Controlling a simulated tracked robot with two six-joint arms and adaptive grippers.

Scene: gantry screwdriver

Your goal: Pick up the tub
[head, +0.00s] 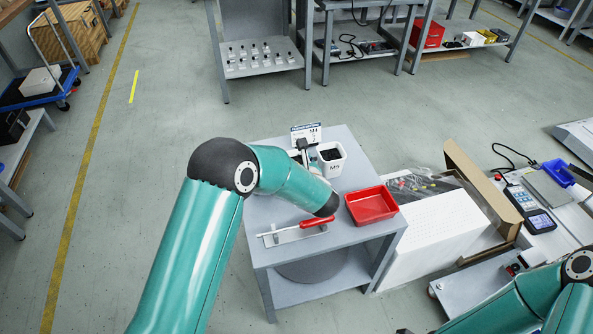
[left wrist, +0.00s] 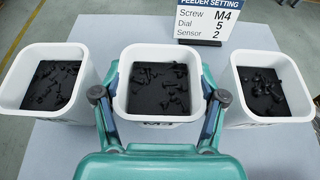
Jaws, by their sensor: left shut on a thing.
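Three white tubs of dark screws stand in a row in the left wrist view: a left tub (left wrist: 88,92), a middle tub (left wrist: 158,121) and a right tub (left wrist: 292,114). My left gripper (left wrist: 160,97) is shut on the middle tub, with one finger on each side. The middle tub's front label is partly covered and seems to read M4. In the head view the left gripper (head: 304,150) is small and partly hidden by my arm. One white tub (head: 333,166) shows just right of it; the others are mostly hidden. My right gripper is out of view.
A grey table (head: 343,138) carries the tubs, a feeder setting sign (head: 306,134), a red tray (head: 371,205) and a red-handled screwdriver (head: 318,222) on a holder. A white box (head: 430,240) and an open carton (head: 480,185) stand to the right.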

